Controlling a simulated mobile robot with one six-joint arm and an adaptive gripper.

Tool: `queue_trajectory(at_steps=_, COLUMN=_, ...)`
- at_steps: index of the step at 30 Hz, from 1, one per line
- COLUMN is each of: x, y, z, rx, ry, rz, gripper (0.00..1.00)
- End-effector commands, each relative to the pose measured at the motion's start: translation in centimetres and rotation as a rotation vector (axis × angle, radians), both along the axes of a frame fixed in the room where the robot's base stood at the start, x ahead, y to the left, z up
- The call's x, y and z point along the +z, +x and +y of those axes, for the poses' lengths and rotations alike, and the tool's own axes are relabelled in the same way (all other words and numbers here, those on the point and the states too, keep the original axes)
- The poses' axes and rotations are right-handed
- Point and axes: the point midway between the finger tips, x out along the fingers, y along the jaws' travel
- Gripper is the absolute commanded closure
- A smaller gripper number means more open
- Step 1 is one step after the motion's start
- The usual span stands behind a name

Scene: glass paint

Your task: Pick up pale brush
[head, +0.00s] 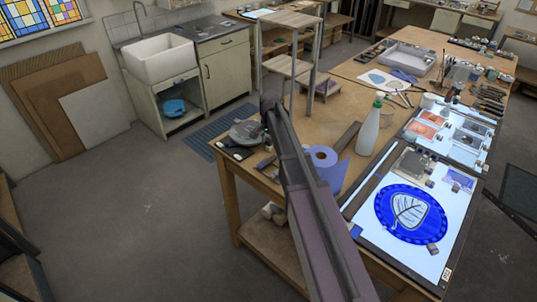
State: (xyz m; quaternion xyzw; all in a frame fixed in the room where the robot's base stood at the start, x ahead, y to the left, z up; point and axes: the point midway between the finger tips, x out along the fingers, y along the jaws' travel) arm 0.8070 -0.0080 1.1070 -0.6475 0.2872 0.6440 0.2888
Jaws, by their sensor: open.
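I cannot make out a pale brush for certain. Several thin upright handles, likely brushes, (446,68) stand together at the right side of the far part of the wooden table; they are too small to tell apart. My arm rises from the bottom of the head view across the table's left part. Its jaws do not show, so their place relative to any brush cannot be told.
A lit panel (459,246) bears a blue round glass piece (411,213). Dark tools (489,99) lie at the right edge. The floor (130,215) at left is clear.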

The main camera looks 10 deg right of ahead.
Motion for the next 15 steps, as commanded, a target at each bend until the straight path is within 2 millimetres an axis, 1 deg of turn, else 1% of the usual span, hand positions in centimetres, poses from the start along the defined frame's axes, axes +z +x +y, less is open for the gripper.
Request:
queue_trajectory(at_steps=1, x=1.1, y=1.4, z=-0.1, rx=-0.03, ry=0.0, rz=0.002, gripper=0.29)
queue_trajectory(at_steps=5, x=1.6, y=2.7, z=-0.1, rx=-0.084, ry=0.0, rz=0.005, gripper=0.29)
queue_trajectory(at_steps=8, x=1.7, y=3.0, z=-0.2, rx=-0.102, ry=0.0, rz=0.006, gripper=0.29)
queue_trajectory(at_steps=15, x=1.6, y=3.0, z=-0.2, rx=-0.105, ry=0.0, rz=0.006, gripper=0.29)
